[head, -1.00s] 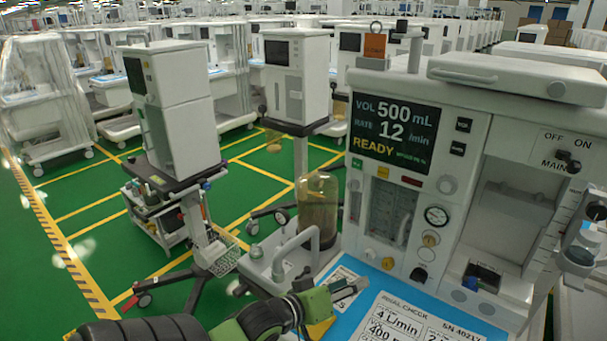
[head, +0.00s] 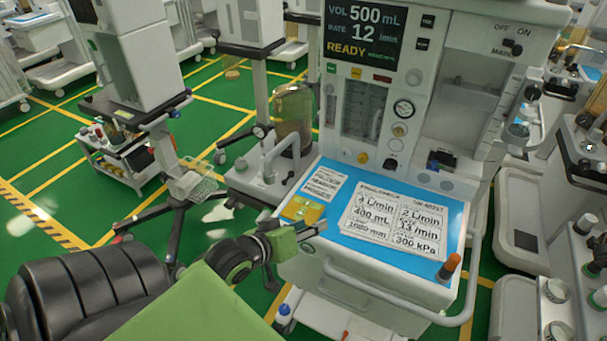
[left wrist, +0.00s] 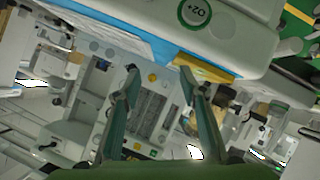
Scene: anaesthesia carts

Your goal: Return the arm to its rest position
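My left arm comes in from the lower left in the head view. Its green left gripper (head: 312,229) is in front of the left front corner of the anaesthesia cart (head: 340,292), seemingly close to the worktop edge. In the left wrist view the two fingers of the left gripper (left wrist: 162,84) stand apart with nothing between them, so it is open. The cart's screen (head: 365,33) reads 500 mL, 12 /min and READY. My right gripper is in neither view.
A blue mat (head: 438,258) with printed cards (head: 379,221) covers the worktop. A yellow pad (head: 301,209) lies at its left, and an orange-topped knob (head: 450,265) stands at the front right. A wheeled stand (head: 168,190) is at left.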

